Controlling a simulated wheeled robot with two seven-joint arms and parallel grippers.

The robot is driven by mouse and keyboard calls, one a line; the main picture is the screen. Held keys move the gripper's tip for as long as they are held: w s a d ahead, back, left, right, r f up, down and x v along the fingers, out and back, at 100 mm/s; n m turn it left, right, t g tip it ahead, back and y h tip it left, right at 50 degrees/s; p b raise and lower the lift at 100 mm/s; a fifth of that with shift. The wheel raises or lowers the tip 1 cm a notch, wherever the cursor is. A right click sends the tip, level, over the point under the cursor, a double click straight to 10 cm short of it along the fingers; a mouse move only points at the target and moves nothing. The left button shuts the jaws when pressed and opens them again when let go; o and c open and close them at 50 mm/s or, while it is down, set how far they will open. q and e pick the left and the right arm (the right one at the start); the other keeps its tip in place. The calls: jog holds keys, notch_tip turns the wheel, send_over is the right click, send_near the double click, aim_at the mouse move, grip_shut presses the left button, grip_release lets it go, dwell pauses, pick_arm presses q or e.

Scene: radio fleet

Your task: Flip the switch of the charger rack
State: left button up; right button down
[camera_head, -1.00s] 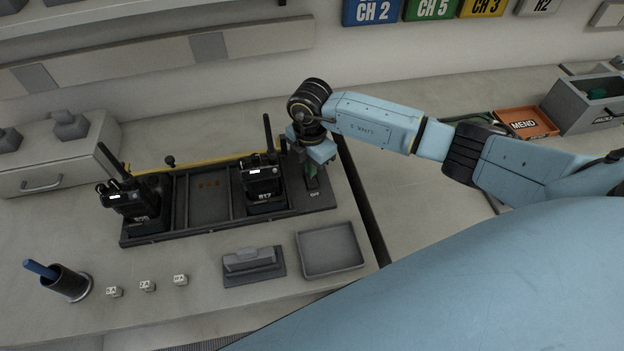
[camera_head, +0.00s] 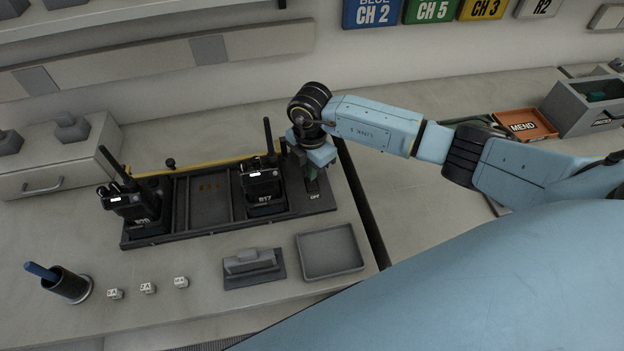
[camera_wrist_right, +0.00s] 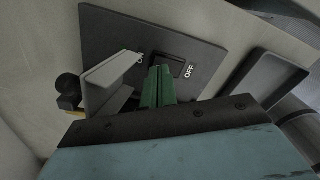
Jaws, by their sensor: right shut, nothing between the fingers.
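The charger rack (camera_head: 211,234) is a dark tray on the bench holding two black radios, the left one (camera_head: 133,207) and the one marked R17 (camera_head: 263,188). The switch (camera_wrist_right: 178,66) is a dark rocker on the plate at the rack's right end, with OFF lettering on its right side in the right wrist view and partly hidden lettering on its left. My right gripper (camera_wrist_right: 158,75) is shut and empty, its green fingertips over or against the switch; contact is unclear. In the head view the right gripper (camera_head: 311,180) points down at the rack's right end. My left gripper is out of view.
An empty grey tray (camera_head: 330,272) and a grey block on a base (camera_head: 253,262) lie in front of the rack. A pen cup (camera_head: 70,285) and small white cubes stand at front left. An orange MEND tray (camera_head: 526,124) is at right.

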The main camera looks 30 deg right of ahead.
notch_tip(320, 180, up, 6)
jog(key=p, duration=0.5)
dwell(0.5)
